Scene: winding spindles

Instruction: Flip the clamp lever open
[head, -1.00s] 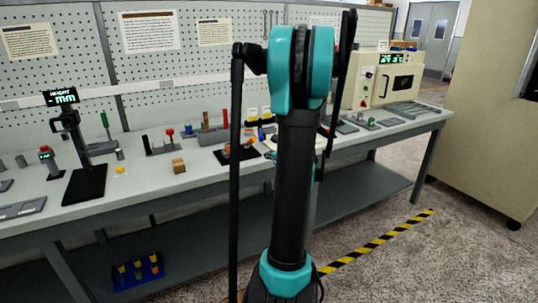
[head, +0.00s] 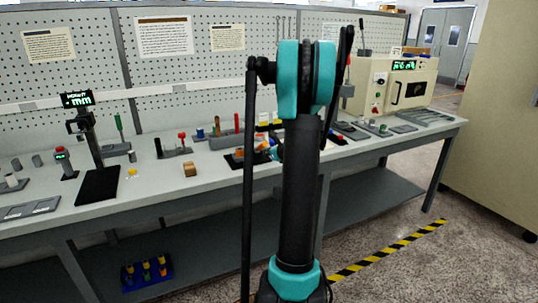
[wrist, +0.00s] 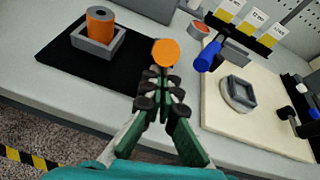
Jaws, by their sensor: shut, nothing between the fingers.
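My gripper (wrist: 160,78) is shut and empty in the wrist view, its green fingers with black pads meeting at the tips. A round orange knob-like disc (wrist: 166,53) shows just past the fingertips; I cannot tell whether they touch it or whether it belongs to the clamp lever. A grey square-topped part (wrist: 238,94) sits on this board. No clamp lever can be made out for certain.
An orange hollow cylinder (wrist: 101,25) stands in a grey square holder (wrist: 99,52) on a black mat (wrist: 53,58), left of my gripper. Yellow-labelled bins (wrist: 251,27) stand behind. Dark fittings (wrist: 305,115) edge the board's right. A cream machine (head: 398,83) stands at the bench's right end.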

